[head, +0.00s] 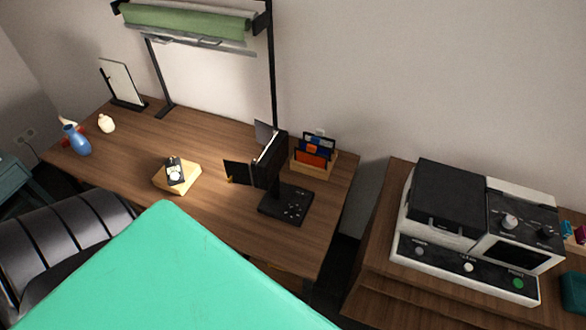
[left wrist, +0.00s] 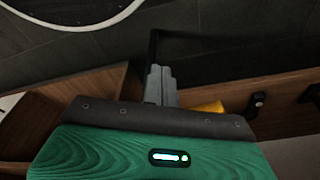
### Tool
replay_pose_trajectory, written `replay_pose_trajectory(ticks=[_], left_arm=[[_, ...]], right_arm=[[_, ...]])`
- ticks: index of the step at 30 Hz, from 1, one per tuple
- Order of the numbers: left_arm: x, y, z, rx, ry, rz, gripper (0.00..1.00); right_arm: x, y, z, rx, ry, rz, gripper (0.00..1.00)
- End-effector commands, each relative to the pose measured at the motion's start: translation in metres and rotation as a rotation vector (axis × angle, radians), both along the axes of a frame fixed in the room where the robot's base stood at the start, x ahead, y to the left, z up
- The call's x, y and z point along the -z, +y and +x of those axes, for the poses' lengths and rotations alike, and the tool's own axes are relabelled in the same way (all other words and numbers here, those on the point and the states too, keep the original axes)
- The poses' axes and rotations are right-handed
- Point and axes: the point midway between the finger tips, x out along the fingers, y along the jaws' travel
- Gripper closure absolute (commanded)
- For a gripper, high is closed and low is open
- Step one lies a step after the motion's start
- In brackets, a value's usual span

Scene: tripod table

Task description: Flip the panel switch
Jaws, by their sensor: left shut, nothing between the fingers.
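I cannot make out with certainty which item is the panel switch. A small dark device with a pale face (head: 175,172) sits on a light wooden block (head: 185,184) on the desk. A black panel with small pale controls (head: 286,204) lies near the desk's right end. A white and black machine (head: 466,262) with knobs and a green button stands on the right-hand table. In the left wrist view my left gripper (left wrist: 160,85) is shut and empty, with dark floor behind it. Neither gripper shows in the head view.
The wooden desk (head: 222,200) also holds a blue bottle (head: 77,140), a mirror-like panel (head: 122,84) and an orange-and-blue holder (head: 315,152). A striped black chair (head: 62,235) stands in front. In the wrist view, wooden furniture (left wrist: 232,92) and a yellow item (left wrist: 207,107) are near the fingers.

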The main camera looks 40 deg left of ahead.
Motion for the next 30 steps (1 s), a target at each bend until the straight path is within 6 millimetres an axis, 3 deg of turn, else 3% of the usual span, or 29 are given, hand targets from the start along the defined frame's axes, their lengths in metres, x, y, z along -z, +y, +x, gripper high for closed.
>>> replay_pose_trajectory(ticks=[6, 16, 23, 26, 30], left_arm=[[-0.061, -0.006, 0.039, -0.007, -0.034, -0.004, 1.00], [-0.171, -0.007, 0.074, -0.021, -0.090, -0.002, 1.00], [-0.253, 0.006, 0.102, -0.060, -0.174, 0.027, 1.00], [-0.295, 0.022, 0.132, -0.112, -0.262, 0.063, 1.00], [-0.324, 0.043, 0.176, -0.187, -0.368, 0.107, 1.00]], right_arm=[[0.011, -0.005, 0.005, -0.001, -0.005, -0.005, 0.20], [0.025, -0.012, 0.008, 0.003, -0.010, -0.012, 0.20], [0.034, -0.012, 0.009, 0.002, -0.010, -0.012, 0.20], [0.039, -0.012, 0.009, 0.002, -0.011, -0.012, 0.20], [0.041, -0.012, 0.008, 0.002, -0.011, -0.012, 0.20]])
